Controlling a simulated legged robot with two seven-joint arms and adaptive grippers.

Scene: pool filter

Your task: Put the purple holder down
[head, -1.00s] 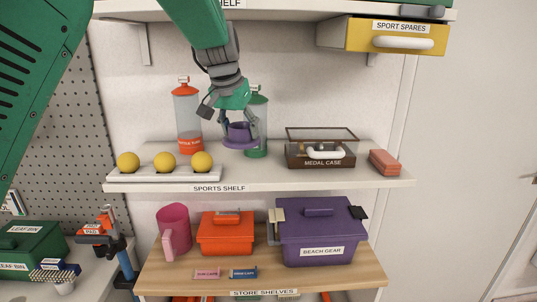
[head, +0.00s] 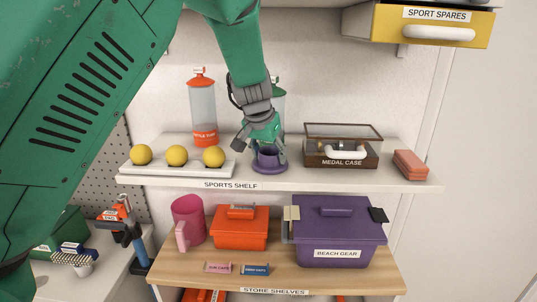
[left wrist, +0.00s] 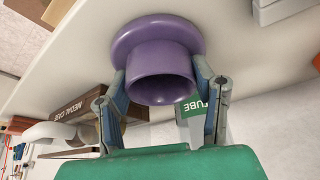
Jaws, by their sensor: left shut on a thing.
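The purple holder (head: 269,162) is a short cup on a wide round base. In the head view it is upright at the sports shelf (head: 300,181), between the row of yellow balls and the medal case. My left gripper (head: 267,152) comes down from above and is shut on its cup. In the left wrist view the holder (left wrist: 160,70) sits between both fingers (left wrist: 162,85), its base against or very close to the white shelf surface; I cannot tell if it touches. My right gripper is not in view.
Yellow balls (head: 176,156) on a white tray stand left. An orange-capped tube (head: 203,110) and a green tube (head: 279,105) stand behind. The medal case (head: 341,151) is right, then a red block (head: 410,164). A yellow drawer (head: 420,27) juts out above right.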

